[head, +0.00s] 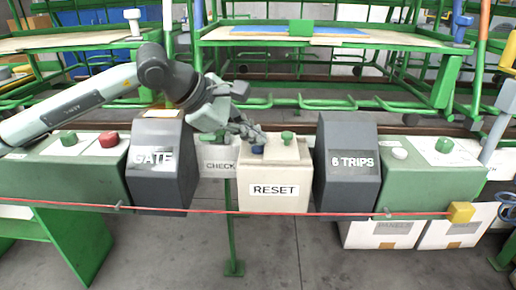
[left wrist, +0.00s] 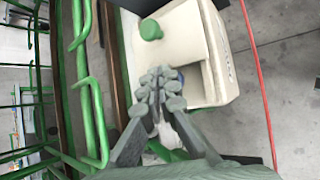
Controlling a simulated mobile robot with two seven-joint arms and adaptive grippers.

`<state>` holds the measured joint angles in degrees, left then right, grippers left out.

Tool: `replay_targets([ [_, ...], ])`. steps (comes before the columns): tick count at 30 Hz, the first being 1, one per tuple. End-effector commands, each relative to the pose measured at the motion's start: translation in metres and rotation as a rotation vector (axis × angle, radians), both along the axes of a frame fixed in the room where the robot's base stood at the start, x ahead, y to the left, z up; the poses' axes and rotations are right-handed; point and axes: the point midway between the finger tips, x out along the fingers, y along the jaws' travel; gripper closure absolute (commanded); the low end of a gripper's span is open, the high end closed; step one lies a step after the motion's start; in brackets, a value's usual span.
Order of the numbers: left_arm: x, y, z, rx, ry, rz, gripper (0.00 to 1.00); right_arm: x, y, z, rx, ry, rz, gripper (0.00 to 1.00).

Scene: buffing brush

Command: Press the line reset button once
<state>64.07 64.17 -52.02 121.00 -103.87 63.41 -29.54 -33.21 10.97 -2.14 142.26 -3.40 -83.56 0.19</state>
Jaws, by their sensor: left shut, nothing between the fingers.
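The cream box labelled RESET (head: 272,198) stands in the middle of the row in the head view. A green button (head: 287,138) and a blue button (head: 257,149) are on its top. My left gripper (head: 252,132) is shut and empty, over the left part of the box top, close to the blue button. In the left wrist view the shut fingers (left wrist: 162,82) cover most of the blue button (left wrist: 181,77), and the green button (left wrist: 150,29) shows clear of them. I cannot tell whether the fingertips touch the blue button. My right gripper is out of view.
Dark boxes GATE (head: 155,180) and 6 TRIPS (head: 349,175) flank the RESET box, with a CHECK box (head: 217,162) beside it. Green boxes with buttons (head: 75,175) stand farther out. A red cord (head: 240,212) runs along the front. Green racks stand behind.

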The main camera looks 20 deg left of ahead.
Motion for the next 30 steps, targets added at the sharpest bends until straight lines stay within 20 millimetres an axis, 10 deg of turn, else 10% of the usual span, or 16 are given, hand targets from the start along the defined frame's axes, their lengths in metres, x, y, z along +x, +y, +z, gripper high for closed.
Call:
replay_targets([
  [30, 0.000, 0.000, -0.011, 0.003, 0.005, 0.001, 1.00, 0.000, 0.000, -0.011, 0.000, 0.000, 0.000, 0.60],
])
